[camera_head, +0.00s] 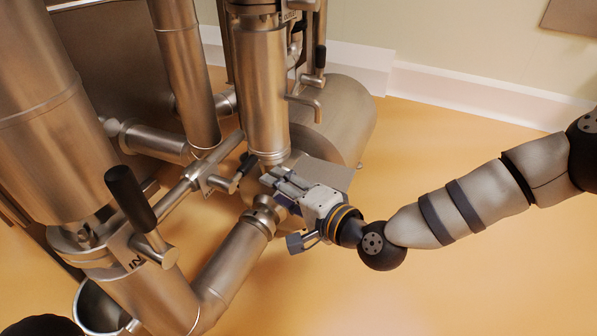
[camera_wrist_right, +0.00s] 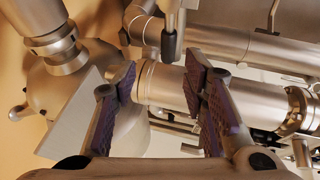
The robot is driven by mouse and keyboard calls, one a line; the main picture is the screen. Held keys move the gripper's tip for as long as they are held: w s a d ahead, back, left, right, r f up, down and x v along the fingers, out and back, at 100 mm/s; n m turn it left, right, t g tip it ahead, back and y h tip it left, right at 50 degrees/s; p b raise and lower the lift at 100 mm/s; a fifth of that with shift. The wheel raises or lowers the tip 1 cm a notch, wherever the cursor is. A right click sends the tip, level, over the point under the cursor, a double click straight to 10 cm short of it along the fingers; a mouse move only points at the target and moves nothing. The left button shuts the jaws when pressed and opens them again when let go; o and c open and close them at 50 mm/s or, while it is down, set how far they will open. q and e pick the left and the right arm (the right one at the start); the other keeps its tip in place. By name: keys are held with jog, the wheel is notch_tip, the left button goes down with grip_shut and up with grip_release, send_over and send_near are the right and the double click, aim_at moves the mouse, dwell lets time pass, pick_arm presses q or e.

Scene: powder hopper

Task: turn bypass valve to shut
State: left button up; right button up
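A small valve (camera_head: 222,184) with a short black-gripped lever (camera_head: 245,164) sits on the thin steel cross pipe, just left of my right gripper (camera_head: 278,186). I take it for the bypass valve, but I cannot read a label on it. In the right wrist view, a black-gripped lever (camera_wrist_right: 169,46) hangs just beyond the fingertips. My right gripper also shows there (camera_wrist_right: 164,84), its purple-padded fingers spread apart. A steel pipe (camera_wrist_right: 160,85) shows behind the gap, and nothing is gripped. My left gripper is not in view.
A larger valve marked IN has a black handle (camera_head: 130,198) at the left. A vertical steel cylinder (camera_head: 262,90) stands behind my right gripper, with a big horizontal tank (camera_head: 345,120) beyond. A steel elbow pipe (camera_head: 235,262) runs below. The orange floor (camera_head: 450,290) is clear at right.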

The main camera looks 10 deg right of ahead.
aim_at(253, 166)
jog(key=shift+t, duration=0.3)
jog(key=b+x, duration=0.1)
jog(key=x, duration=0.3)
jog(key=b+x, duration=0.2)
jog(key=x, duration=0.2)
jog(key=b+x, duration=0.1)
jog(key=x, duration=0.3)
jog(key=shift+w+d+r, duration=0.3)
jog(key=shift+d+r, duration=0.05)
jog(key=shift+r, duration=0.05)
jog(key=shift+w+a+r, duration=0.1)
jog(key=shift+w, duration=0.15)
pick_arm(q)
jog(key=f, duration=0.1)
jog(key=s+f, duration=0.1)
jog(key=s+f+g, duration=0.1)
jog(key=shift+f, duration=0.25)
pick_arm(e)
jog(key=shift+c, duration=0.5)
grip_shut()
